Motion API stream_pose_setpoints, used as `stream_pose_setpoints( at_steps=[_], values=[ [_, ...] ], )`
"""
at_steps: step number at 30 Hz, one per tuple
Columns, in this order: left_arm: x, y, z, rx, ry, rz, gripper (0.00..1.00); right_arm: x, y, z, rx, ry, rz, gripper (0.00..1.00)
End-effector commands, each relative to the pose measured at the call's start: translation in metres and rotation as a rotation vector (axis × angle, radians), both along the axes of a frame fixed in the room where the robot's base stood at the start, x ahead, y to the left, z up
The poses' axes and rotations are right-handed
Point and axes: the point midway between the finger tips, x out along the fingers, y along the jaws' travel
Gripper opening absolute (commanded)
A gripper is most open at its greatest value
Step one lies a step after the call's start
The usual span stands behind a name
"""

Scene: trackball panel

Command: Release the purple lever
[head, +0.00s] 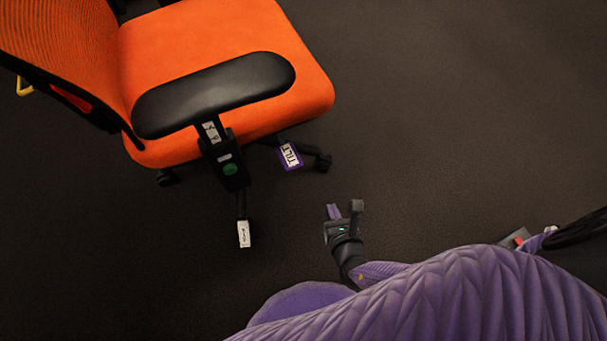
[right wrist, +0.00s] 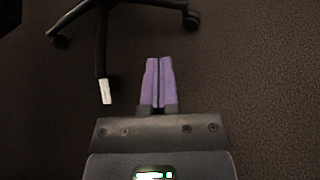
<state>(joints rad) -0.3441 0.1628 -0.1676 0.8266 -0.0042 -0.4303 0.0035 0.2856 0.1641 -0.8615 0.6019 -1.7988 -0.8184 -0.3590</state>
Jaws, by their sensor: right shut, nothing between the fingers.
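The purple lever (head: 289,156) sticks out from under the seat of an orange office chair (head: 215,60). It has a white label that reads TILT. My right gripper (head: 333,211) is in the open space below and to the right of the lever, apart from it. Its purple fingers (right wrist: 158,82) lie side by side, shut with nothing between them. In the right wrist view the purple lever cannot be made out. My left gripper is not in view.
A white-tagged lever (head: 243,234) hangs below the black armrest (head: 215,95); its white tag also shows in the right wrist view (right wrist: 106,91). The chair's castor (head: 322,162) is close to the purple lever. The dark floor (head: 450,120) to the right is clear.

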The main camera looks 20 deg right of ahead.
Motion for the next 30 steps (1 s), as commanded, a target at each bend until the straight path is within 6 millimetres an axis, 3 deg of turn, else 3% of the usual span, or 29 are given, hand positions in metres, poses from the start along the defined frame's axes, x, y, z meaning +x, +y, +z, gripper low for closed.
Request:
stream_pose_setpoints(
  at_steps=[1,3,7,17,20,30],
  values=[
    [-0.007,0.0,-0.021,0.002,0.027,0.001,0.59,0.006,0.01,-0.021,-0.042,-0.029,0.081,0.0],
    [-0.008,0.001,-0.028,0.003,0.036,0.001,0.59,0.016,0.023,-0.021,-0.09,-0.084,0.172,0.0],
    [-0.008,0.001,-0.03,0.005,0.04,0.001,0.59,0.025,0.033,-0.015,-0.128,-0.134,0.246,0.0],
    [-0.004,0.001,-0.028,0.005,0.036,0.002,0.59,0.027,0.034,-0.013,-0.13,-0.137,0.248,0.0],
    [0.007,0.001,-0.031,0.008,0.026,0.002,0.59,0.034,0.034,-0.017,-0.13,-0.135,0.249,0.0],
    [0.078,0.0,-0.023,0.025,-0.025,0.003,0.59,0.08,0.035,-0.036,-0.129,-0.133,0.247,0.0]
  ],
)
